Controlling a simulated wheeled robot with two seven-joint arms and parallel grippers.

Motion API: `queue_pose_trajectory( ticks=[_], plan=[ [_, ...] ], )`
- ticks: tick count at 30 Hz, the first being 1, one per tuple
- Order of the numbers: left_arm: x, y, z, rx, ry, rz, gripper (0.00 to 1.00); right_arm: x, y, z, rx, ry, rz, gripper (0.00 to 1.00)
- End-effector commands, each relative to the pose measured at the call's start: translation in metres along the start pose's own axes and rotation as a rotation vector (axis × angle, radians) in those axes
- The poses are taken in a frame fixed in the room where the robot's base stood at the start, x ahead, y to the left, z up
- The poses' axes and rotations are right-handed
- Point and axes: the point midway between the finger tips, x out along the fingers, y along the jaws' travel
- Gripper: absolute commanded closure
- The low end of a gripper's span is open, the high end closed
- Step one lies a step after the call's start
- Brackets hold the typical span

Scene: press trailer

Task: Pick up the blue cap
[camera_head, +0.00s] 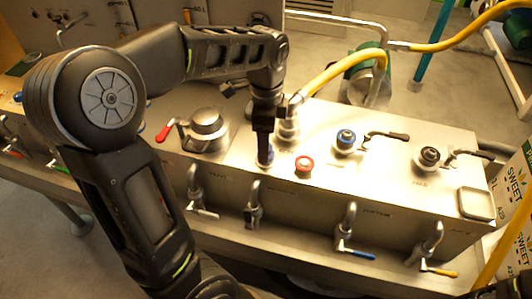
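A small blue cap (265,158) stands on the steel top of the bench, directly below my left gripper (265,148). The gripper points straight down, with its tips at or just above the cap and hiding part of it. I cannot tell whether the fingers touch the cap or how far apart they are. Another blue cap (346,136) sits on a fitting farther right, apart from the gripper. A small dark piece at the lower right corner seems to be part of my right arm; its gripper state cannot be made out.
A red cap (304,163) sits just right of the gripper. A fitting with a yellow hose (343,63) rises close behind it. A round steel lid (207,125) with a red handle is to the left. A black cap (430,155) is at right. Lever taps line the bench front.

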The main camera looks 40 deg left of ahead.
Motion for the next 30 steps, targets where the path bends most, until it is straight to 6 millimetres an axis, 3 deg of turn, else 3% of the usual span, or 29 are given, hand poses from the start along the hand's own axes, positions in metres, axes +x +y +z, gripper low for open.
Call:
queue_pose_trajectory(
  ticks=[12, 30],
  plan=[
    [0.048, 0.001, 0.0, 0.0, -0.001, 0.003, 0.24, -0.012, -0.004, 0.002, 0.003, -0.004, 0.004, 1.0],
    [0.051, 0.001, 0.0, 0.0, 0.0, 0.001, 0.24, -0.012, -0.003, 0.002, 0.003, -0.004, 0.004, 1.0]
  ],
)
